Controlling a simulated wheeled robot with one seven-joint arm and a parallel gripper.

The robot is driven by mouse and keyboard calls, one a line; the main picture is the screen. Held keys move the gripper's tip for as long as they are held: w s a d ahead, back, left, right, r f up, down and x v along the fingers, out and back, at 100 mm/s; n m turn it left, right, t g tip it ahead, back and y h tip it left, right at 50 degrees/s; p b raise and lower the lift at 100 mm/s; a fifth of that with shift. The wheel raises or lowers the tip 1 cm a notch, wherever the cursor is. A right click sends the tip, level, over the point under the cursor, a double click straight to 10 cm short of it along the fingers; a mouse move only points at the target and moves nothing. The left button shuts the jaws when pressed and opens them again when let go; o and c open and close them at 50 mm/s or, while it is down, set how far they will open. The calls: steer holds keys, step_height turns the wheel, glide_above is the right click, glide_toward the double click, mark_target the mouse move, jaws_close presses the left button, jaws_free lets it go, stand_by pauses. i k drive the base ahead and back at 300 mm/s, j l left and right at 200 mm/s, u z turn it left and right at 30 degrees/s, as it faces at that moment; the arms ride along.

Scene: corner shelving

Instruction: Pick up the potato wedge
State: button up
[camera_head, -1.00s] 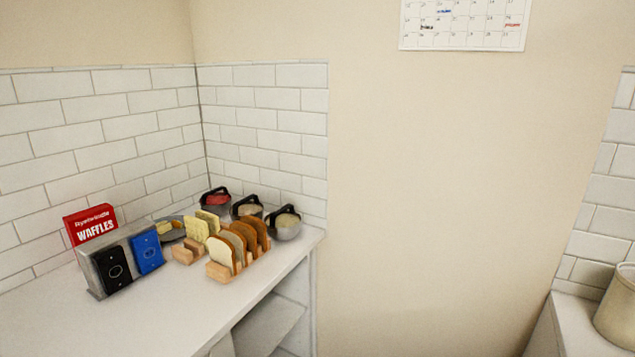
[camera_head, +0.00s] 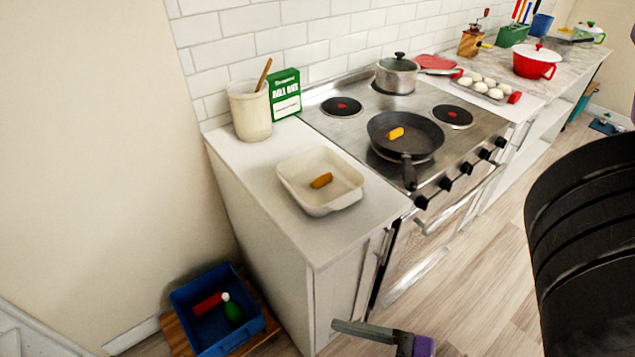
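Two wedge-like pieces show in the head view. A yellow-orange piece (camera_head: 396,133) lies in the black frying pan (camera_head: 428,150) on the stove. A browner, orange piece (camera_head: 321,181) lies in the cream baking dish (camera_head: 287,183) on the counter left of the stove. I cannot tell for sure which is the potato wedge. A grey and purple part at the bottom edge looks like part of my gripper (camera_head: 383,338). It is cut off by the frame, well below and apart from both pieces, and its opening is not visible.
A utensil crock (camera_head: 249,112) and green box (camera_head: 285,94) stand behind the dish. A lidded pot (camera_head: 397,74) sits on a rear burner. A blue bin (camera_head: 207,311) is on the floor at left. Floor (camera_head: 490,270) before the stove is clear.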

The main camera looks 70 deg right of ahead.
mark_target(395, 134)
steer(key=z, duration=1.75)
steer(key=l+z, duration=0.15)
steer(key=z, duration=0.35)
steer(key=l+z, duration=0.15)
steer(key=z, duration=0.3)
